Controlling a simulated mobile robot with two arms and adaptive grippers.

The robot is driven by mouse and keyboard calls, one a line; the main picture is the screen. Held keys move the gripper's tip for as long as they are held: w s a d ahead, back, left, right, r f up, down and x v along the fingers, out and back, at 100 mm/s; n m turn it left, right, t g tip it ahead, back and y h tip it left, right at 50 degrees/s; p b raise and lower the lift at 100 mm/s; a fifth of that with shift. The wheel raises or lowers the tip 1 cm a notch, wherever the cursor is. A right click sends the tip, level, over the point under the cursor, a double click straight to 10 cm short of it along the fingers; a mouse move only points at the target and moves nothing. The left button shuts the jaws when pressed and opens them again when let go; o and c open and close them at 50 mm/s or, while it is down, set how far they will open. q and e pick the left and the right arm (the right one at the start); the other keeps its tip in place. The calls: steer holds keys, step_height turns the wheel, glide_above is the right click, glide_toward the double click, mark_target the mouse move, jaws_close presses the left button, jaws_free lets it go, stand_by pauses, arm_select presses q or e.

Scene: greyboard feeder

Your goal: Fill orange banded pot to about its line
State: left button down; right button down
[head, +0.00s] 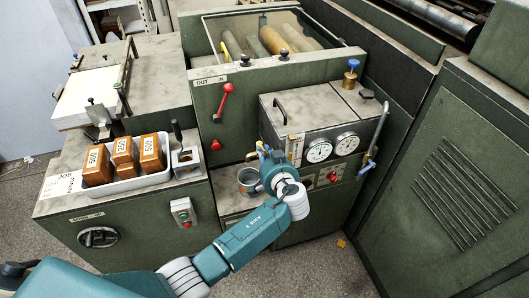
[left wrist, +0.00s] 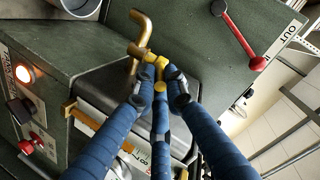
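A grey metal pot (head: 249,181) stands on the low ledge under the tap, partly behind my left gripper; its rim also shows at the top left of the left wrist view (left wrist: 84,10). I cannot make out an orange band, a line or its contents. A brass tap (left wrist: 139,42) with a yellow handle (left wrist: 160,64) sticks out of the green machine. My left gripper (left wrist: 160,78) has its blue fingers drawn together around the yellow handle, and looks shut on it. In the head view the left gripper (head: 267,160) is beside the tap, above the pot. My right gripper is not in view.
A white tray (head: 125,184) with brown weight blocks stands on the left cabinet. A red lever (head: 222,102) is on the machine front above the tap. A box with two gauges (head: 319,151) stands close to the right of the gripper. An orange lamp (left wrist: 24,74) is lit.

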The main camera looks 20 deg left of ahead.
arm_select(q)
steer(key=shift+a, duration=0.1)
steer(key=shift+s+a+r+m+t+h+p, duration=0.15)
steer(key=shift+a+m+h+p, duration=0.8)
steer(key=shift+m+h, duration=1)
steer(key=shift+s+a+f+m+t+h+p, duration=0.1)
steer(key=shift+a+m+t+h+p, duration=0.15)
steer(key=shift+a+m+h+p, duration=1.05)
steer(key=shift+s+a+r+m+t+h+p, duration=0.2)
steer(key=shift+m+h+p, duration=0.7)
steer(key=shift+m+h, duration=1.7)
steer(key=shift+w+a+f+n+h, duration=0.1)
steer(key=shift+w+f+n+h, duration=0.1)
steer(key=shift+n+h, duration=0.3)
steer(key=c, duration=1.8)
jaws_free()
